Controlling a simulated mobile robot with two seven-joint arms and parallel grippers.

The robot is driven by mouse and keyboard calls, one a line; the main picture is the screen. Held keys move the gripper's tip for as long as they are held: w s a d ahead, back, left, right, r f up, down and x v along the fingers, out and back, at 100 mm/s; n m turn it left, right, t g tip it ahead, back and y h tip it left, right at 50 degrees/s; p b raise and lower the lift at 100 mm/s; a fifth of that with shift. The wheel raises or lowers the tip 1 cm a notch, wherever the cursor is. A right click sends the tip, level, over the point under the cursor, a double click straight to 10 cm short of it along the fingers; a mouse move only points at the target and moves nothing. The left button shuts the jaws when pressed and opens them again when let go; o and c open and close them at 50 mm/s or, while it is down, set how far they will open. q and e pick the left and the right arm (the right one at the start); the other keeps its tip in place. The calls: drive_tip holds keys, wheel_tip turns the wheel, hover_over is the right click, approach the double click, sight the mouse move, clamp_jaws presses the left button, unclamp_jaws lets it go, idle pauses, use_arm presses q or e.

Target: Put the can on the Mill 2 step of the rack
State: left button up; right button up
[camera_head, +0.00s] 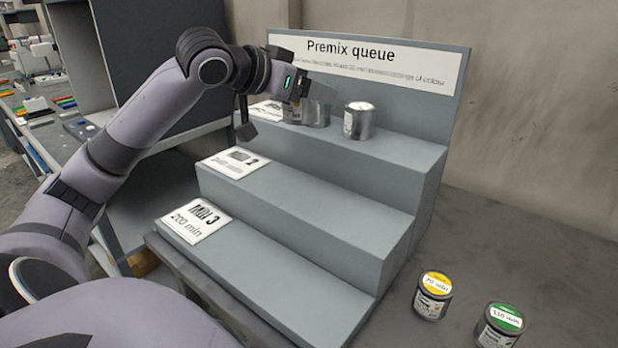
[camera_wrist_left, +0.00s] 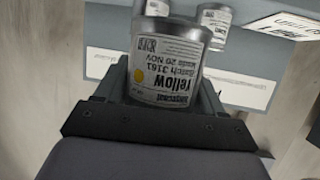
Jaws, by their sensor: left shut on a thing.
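My left gripper (camera_head: 299,90) is shut on a can (camera_wrist_left: 165,70) at the rack's top step. The can's label reads "Yellow", with a yellow dot, and appears upside down in the left wrist view. In the head view the held can (camera_head: 291,111) is partly hidden by the gripper; I cannot tell whether it touches the step. The grey stepped rack (camera_head: 400,155) is headed "Premix queue". Its middle step (camera_head: 320,195) is empty except for a card (camera_head: 233,162) showing a 2 at its left end. My right gripper is not in view.
Two more cans, one close by (camera_head: 318,114) and one further right (camera_head: 360,120), stand on the top step. The bottom step, with a "Mill 3" card (camera_head: 196,219), is otherwise clear. Yellow-lidded (camera_head: 433,296) and green-lidded (camera_head: 499,326) cans stand right of the rack.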

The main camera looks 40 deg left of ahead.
use_arm(q)
wheel_tip(320, 180, down, 10)
drive_tip(key=shift+f+b, duration=0.1)
drive_tip(key=shift+b, duration=1.05)
wheel_tip(320, 180, down, 4)
drive_tip(key=shift+b, duration=0.35)
drive_tip(key=shift+f, duration=0.35)
drive_tip(key=shift+f, duration=0.1)
drive_tip(key=o, duration=1.2)
